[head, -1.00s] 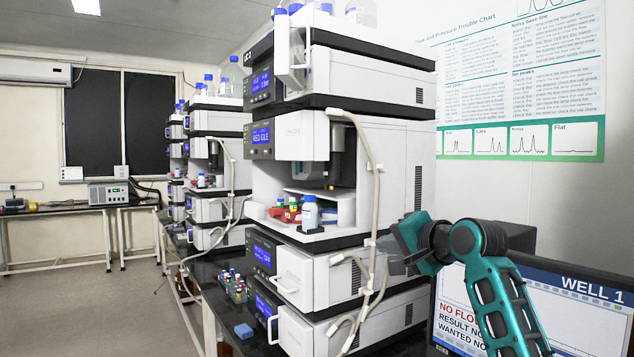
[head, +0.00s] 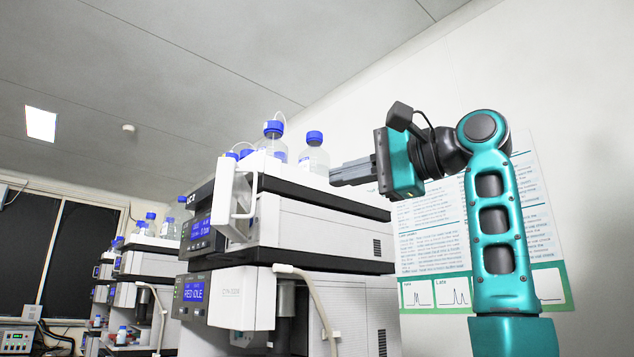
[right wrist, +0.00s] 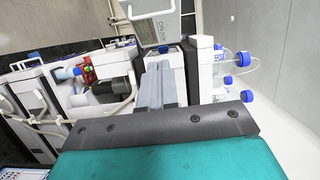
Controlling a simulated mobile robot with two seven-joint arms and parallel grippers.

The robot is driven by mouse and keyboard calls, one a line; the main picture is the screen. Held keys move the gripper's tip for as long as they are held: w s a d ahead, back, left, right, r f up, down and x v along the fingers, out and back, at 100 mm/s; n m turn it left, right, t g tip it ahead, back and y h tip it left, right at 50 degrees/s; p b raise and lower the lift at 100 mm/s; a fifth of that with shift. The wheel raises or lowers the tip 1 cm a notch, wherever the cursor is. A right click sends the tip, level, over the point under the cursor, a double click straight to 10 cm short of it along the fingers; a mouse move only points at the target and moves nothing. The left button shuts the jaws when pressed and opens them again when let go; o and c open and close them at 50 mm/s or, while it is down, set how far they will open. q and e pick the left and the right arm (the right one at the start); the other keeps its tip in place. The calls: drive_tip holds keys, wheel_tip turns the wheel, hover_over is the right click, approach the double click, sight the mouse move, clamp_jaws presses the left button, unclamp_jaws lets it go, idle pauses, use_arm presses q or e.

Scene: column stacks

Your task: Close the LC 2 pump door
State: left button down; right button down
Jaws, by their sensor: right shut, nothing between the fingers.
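The LC 2 stack (head: 320,225) stands in the middle of the head view. Its pump door (head: 225,192) is a narrow white panel with a loop handle, standing open and jutting from the front of the top unit, beside a blue display. My right gripper (head: 338,175) is shut and empty. It points left at the level of the stack's top, right of the bottles and apart from the door. In the right wrist view its fingers (right wrist: 155,85) point towards a white panel with a handle; I cannot tell which door that is. My left gripper is out of view.
Bottles with blue caps (head: 314,155) stand on top of the stack, close to my right gripper. A pale hose (head: 318,300) runs down its side. The oven unit's white front (head: 240,295) juts out below the pump. A wall poster (head: 430,225) is behind my right arm.

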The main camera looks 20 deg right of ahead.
drive_tip(key=s+a+p+x, duration=0.1)
drive_tip(key=a+p+x, duration=0.1)
drive_tip(key=x, duration=0.9)
drive_tip(key=shift+a, duration=0.3)
drive_tip(key=shift+s+a, duration=0.1)
drive_tip(key=shift+s, duration=0.1)
